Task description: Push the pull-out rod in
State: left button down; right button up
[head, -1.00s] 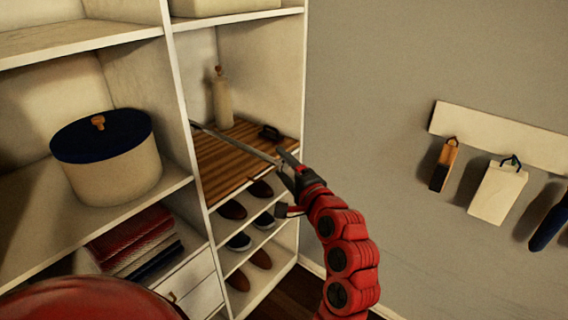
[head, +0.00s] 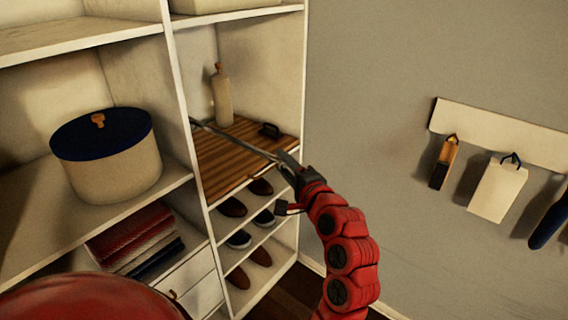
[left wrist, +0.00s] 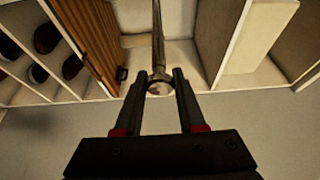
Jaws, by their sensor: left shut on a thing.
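The pull-out rod (head: 240,143) is a thin grey metal bar. In the head view it slants from the left upright of the right-hand closet bay, above a brown slatted wooden shelf, out to my left gripper (head: 285,160). In the left wrist view the rod (left wrist: 158,40) runs away from the camera, its round end lying between the two fingertips. My left gripper (left wrist: 160,88) is shut on the rod near this end. My right gripper is in neither view.
A bottle (head: 221,97) and a dark handle (head: 269,130) are at the slatted shelf (head: 225,165). Shoes (head: 238,238) fill the lower shelves. A lidded round box (head: 110,170) stands left. Hanging items (head: 497,190) are on the right wall; the wall between is bare.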

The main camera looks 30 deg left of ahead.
aim_at(206, 129)
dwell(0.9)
pick_arm(q)
jog(key=a, duration=0.3)
jog(key=a+p, duration=0.1)
jog(key=a, duration=0.3)
jog(key=a+p, duration=0.1)
jog(key=a, duration=0.2)
jog(key=shift+w+a+r, duration=0.15)
jog(key=shift+w, duration=0.1)
jog(key=a, duration=0.6)
jog(key=w+a, duration=0.1)
jog(key=a, duration=1.2)
jog(key=shift+w+a, duration=0.3)
jog(key=shift+w, duration=0.1)
jog(key=shift+a, duration=0.1)
jog(key=c, duration=0.8)
grip_release()
jog(key=shift+c, duration=0.2)
jog(key=o, duration=0.3)
jog(key=shift+a+f, duration=0.2)
jog(key=shift+d+r, duration=0.1)
jog(key=shift+d, duration=0.05)
